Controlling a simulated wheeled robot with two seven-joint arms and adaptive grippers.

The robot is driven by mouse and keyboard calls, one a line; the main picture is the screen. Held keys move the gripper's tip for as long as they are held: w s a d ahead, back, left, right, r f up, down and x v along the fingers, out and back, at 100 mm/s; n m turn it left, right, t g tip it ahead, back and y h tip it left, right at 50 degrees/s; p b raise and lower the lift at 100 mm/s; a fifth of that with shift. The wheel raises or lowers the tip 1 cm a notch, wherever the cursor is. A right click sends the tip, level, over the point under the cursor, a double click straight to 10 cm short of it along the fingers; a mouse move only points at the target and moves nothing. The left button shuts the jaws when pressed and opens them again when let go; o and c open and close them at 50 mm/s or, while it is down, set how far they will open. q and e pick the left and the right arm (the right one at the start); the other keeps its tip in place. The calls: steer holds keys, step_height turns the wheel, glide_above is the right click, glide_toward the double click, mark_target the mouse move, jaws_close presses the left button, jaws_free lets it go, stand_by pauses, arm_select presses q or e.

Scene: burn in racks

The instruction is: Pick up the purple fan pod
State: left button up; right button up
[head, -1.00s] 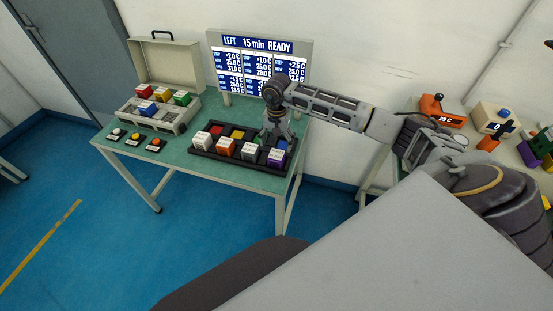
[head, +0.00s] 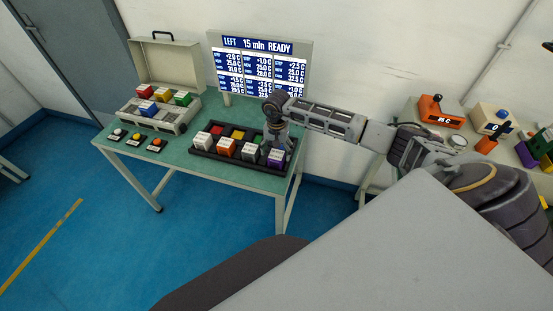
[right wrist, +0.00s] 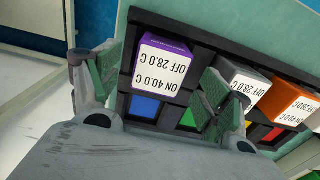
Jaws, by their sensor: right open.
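The purple fan pod (head: 274,162) sits at the right end of the front row in a black tray on the green table. In the right wrist view the pod (right wrist: 166,66) has a white label reading ON 40.0 C, OFF 28.0 C, upside down. My right gripper (right wrist: 160,80) is open, with one green-padded finger on each side of the pod and gaps visible. In the head view my right gripper (head: 279,143) is low over that end of the tray and partly hides the pod. My left gripper is not in view.
The black tray (head: 205,151) also holds white, orange and grey pods, with coloured slots behind. The grey pod (right wrist: 243,80) stands close beside one finger. A screen (head: 262,67) stands behind; an open case (head: 167,66) with pods is at left.

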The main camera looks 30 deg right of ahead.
mark_target(277, 154)
steer(key=shift+f, duration=1.5)
steer(key=shift+c, duration=0.4)
steer(key=c, duration=1.2)
steer(key=shift+o, duration=0.2)
steer(key=shift+r, duration=0.15)
steer(key=shift+r+b, duration=0.6)
steer(key=shift+r, duration=4.3)
